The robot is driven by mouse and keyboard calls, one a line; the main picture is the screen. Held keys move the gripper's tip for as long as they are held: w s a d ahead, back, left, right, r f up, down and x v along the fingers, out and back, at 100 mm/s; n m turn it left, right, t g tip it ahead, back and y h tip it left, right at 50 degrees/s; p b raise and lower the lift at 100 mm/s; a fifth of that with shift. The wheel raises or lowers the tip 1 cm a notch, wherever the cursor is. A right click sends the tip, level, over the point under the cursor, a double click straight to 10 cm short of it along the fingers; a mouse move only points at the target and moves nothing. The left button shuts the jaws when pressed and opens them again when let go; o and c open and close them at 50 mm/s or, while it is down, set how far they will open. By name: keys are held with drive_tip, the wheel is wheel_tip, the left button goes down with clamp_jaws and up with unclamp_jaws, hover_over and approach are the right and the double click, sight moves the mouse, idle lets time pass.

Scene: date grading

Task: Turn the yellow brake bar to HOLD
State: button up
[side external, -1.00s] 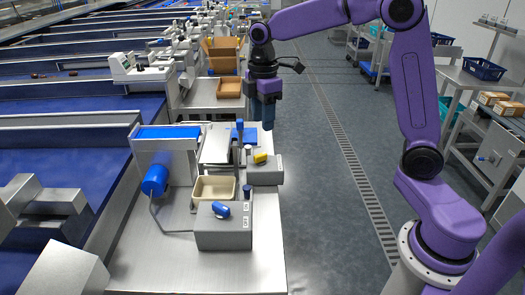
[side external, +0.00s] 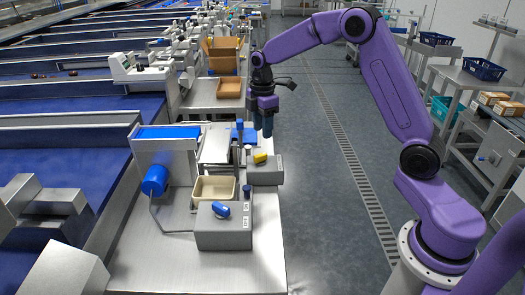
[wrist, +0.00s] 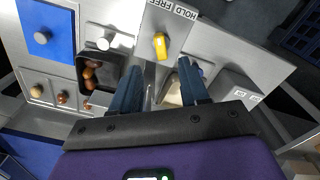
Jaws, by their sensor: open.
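The yellow brake bar (side external: 260,157) sits on top of a grey box (side external: 266,172) at the right edge of the steel bench. In the wrist view the bar (wrist: 160,46) is a short yellow block on a grey plate, below the printed words HOLD and FREE (wrist: 181,10). Which word it points at I cannot tell for sure. My gripper (side external: 267,133) hangs above the box, fingers down, open and empty. In the wrist view its two blue fingers (wrist: 160,72) stand apart, with the bar beyond the gap between their tips, untouched.
A nearer grey box (side external: 224,232) carries a blue knob (side external: 221,209). A cream tray (side external: 215,186) lies between. The wrist view shows a dark tray of dates (wrist: 98,72). Open floor lies to the right.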

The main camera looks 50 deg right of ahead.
sight(262, 154)
wheel_tip(262, 154, down, 9)
drive_tip(key=shift+r, duration=0.1)
idle(0.4)
clamp_jaws()
